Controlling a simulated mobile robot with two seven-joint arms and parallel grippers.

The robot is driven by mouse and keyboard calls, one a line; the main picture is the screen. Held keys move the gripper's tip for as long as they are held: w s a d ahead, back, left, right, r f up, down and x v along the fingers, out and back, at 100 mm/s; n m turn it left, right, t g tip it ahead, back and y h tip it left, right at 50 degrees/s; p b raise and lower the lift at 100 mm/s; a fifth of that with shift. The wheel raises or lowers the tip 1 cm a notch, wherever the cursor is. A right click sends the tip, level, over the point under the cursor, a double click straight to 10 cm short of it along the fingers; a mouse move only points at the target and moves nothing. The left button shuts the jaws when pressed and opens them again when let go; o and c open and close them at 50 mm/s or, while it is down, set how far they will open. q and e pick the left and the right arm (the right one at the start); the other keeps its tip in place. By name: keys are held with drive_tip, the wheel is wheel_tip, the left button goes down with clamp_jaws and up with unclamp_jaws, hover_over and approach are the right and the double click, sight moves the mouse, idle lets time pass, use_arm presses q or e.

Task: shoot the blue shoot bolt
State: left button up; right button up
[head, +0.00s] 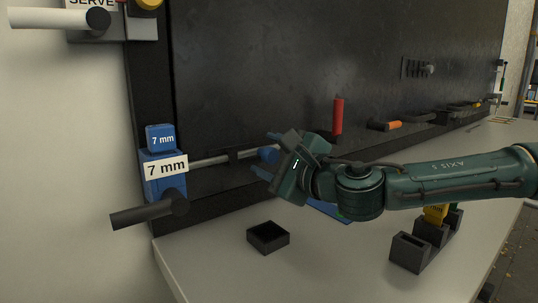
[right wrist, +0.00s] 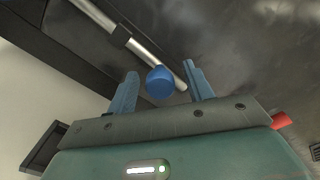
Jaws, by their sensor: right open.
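The blue shoot bolt has a silver rod (head: 222,158) along the foot of the dark panel and a round blue knob (head: 267,154). Its rod (right wrist: 105,22) and knob (right wrist: 160,82) also show in the right wrist view. My right gripper (head: 264,156) is open at the knob, its blue fingers on either side. In the right wrist view (right wrist: 160,88) gaps show between the knob and both fingers; I cannot tell how deep the knob sits between them. The rod's left end meets a blue block (head: 170,183) labelled 7 mm. My left gripper is not in view.
A dark handle (head: 148,215) juts out below the blue block. An open black box (head: 268,237) and a black block holder (head: 412,252) stand on the pale bench. A red upright handle (head: 337,117) stands behind my right arm. The bench front left is clear.

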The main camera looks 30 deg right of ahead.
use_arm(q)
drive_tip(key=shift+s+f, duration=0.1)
use_arm(e)
drive_tip(key=shift+c, duration=0.4)
drive_tip(key=c, duration=0.4)
clamp_jaws()
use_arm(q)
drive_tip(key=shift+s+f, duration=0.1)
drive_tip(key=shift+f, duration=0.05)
